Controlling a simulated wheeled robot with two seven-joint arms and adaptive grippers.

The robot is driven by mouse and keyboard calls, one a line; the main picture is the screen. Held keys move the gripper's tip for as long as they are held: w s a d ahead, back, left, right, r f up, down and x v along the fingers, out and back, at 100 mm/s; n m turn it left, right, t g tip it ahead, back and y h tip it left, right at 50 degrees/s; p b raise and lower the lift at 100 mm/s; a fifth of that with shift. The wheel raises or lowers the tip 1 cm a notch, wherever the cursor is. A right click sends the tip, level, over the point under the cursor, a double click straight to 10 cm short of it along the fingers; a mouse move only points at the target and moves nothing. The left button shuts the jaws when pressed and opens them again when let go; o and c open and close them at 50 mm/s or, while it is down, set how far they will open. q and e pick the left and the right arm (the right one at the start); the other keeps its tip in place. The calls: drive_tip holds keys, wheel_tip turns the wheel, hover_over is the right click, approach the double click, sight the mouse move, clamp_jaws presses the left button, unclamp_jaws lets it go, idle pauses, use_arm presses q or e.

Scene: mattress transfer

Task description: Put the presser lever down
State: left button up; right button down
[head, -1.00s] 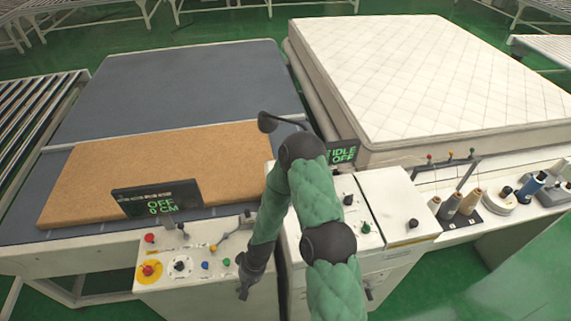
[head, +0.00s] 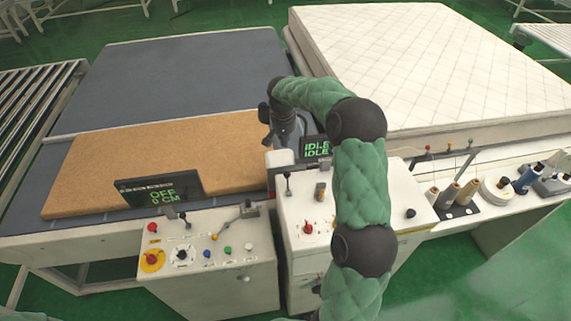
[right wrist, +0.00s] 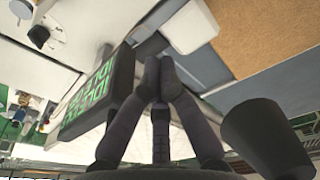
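My right gripper (head: 284,136) is behind the sewing console, left of its small display (head: 315,148). I cannot tell for sure which part is the presser lever. A thin upright lever with a dark knob (head: 287,184) stands on the white console (head: 330,210), apart from the gripper. A dark cylindrical part (right wrist: 266,135) sits beside the fingers in the right wrist view. My left gripper is not in view.
A brown pad (head: 150,160) lies on the grey table (head: 190,80). A quilted white mattress (head: 430,60) lies at right. Thread cones (head: 465,192) stand at right.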

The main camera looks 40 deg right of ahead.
drive_tip(key=f, duration=0.3)
drive_tip(key=f+p, duration=0.1)
drive_tip(key=f, duration=0.2)
drive_tip(key=d+f+p, duration=0.1)
drive_tip(key=f, duration=0.3)
drive_tip(key=shift+w, duration=0.4)
drive_tip(key=shift+s+a+r+p, duration=0.2)
drive_tip(key=shift+s+a+p, duration=0.25)
drive_tip(key=shift+s, duration=0.1)
drive_tip(key=shift+s+a+r+p, duration=0.2)
drive_tip(key=shift+s+a+p, duration=0.1)
drive_tip(key=shift+s+a, duration=0.15)
drive_tip(key=shift+s+a+r, duration=0.1)
drive_tip(key=shift+s+a, duration=0.2)
drive_tip(key=shift+s, duration=0.15)
